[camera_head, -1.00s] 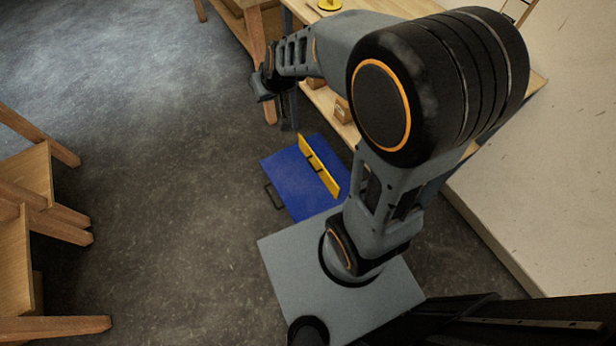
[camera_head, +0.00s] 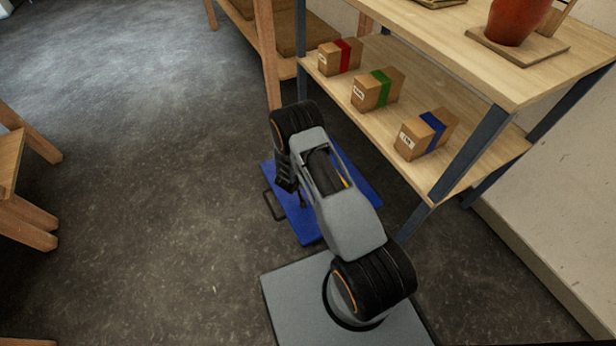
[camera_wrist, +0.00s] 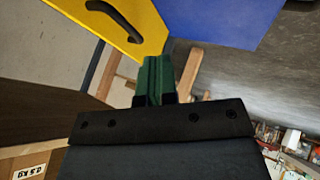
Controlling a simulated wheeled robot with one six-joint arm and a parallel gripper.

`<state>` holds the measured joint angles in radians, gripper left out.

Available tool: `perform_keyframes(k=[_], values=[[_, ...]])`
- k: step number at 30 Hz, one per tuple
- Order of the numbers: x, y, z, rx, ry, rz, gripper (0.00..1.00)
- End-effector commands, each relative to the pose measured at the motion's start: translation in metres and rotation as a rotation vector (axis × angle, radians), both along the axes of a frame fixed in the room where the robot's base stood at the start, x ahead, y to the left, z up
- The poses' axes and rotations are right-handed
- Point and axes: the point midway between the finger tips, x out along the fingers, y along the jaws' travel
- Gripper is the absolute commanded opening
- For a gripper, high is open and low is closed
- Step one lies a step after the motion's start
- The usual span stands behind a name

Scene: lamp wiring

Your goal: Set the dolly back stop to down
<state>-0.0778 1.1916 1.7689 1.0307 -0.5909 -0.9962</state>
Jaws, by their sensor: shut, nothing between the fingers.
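The blue dolly (camera_head: 300,218) lies on the floor in the head view, with a dark handle loop (camera_head: 272,205) at its left side. My arm hides most of its yellow back stop, and only a thin sliver (camera_head: 345,183) shows. In the wrist view the yellow back stop (camera_wrist: 146,24), with a black curved handle (camera_wrist: 118,16), is at the top, beside the blue deck (camera_wrist: 225,18). My gripper (camera_wrist: 158,62) has green fingers, shut and empty, with tips close to the yellow panel's lower edge. I cannot tell whether they touch it. In the head view the fingers are hidden.
A wooden shelf (camera_head: 455,185) stands right of the dolly, with boxes banded red (camera_head: 340,57), green (camera_head: 377,90) and blue (camera_head: 426,134). A red pot (camera_head: 515,20) is on its top. Wooden furniture (camera_head: 25,190) is at the left. The floor between is clear.

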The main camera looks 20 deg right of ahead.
Motion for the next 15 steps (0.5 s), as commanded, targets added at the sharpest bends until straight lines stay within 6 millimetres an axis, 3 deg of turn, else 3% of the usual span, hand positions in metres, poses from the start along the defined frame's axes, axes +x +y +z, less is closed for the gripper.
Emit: perform_keyframes(k=[15], values=[[0.042,-0.041,-0.075,0.0,0.0,-0.002,0.0]])
